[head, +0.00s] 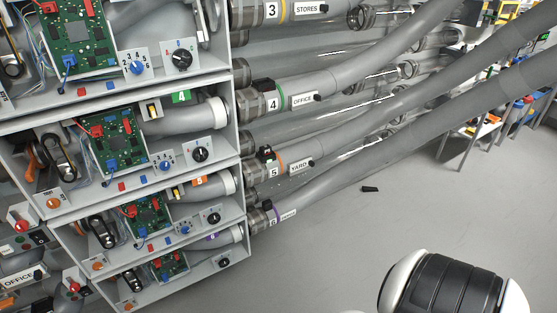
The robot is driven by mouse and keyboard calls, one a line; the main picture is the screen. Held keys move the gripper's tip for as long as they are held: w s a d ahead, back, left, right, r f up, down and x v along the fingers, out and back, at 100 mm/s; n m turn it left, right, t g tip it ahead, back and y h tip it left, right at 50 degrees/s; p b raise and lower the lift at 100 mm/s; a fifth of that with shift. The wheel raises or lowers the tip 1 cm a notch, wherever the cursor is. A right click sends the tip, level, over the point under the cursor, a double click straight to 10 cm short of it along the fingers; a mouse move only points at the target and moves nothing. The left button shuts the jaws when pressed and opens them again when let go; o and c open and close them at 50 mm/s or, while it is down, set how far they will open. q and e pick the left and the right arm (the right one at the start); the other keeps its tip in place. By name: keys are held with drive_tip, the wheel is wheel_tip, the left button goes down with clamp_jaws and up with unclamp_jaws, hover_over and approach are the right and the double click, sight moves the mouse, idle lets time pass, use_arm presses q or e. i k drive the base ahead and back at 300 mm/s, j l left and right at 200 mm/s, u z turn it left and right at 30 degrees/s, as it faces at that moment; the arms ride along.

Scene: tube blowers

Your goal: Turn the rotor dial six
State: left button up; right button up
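Each shelf of the grey rack holds a blower unit with a small black dial on a white plate. The lowest shelf has a purple marker, as does the tube labelled 6 (276,218). Its black dial (223,262) sits at the shelf's front right. The dial's pointer and markings are too small to read. A green circuit board (170,265) is left of it. I cannot tell for certain which knob is the rotor dial. Neither gripper is in view.
Higher shelves carry similar black dials (200,154) and blue knobs (137,67). Grey tubes (350,85) run from the rack's right side toward the upper right. A small black piece (370,188) lies on the floor. The floor (330,250) right of the lowest shelf is clear.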

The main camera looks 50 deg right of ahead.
sight(223, 263)
drive_tip(key=z, duration=0.9)
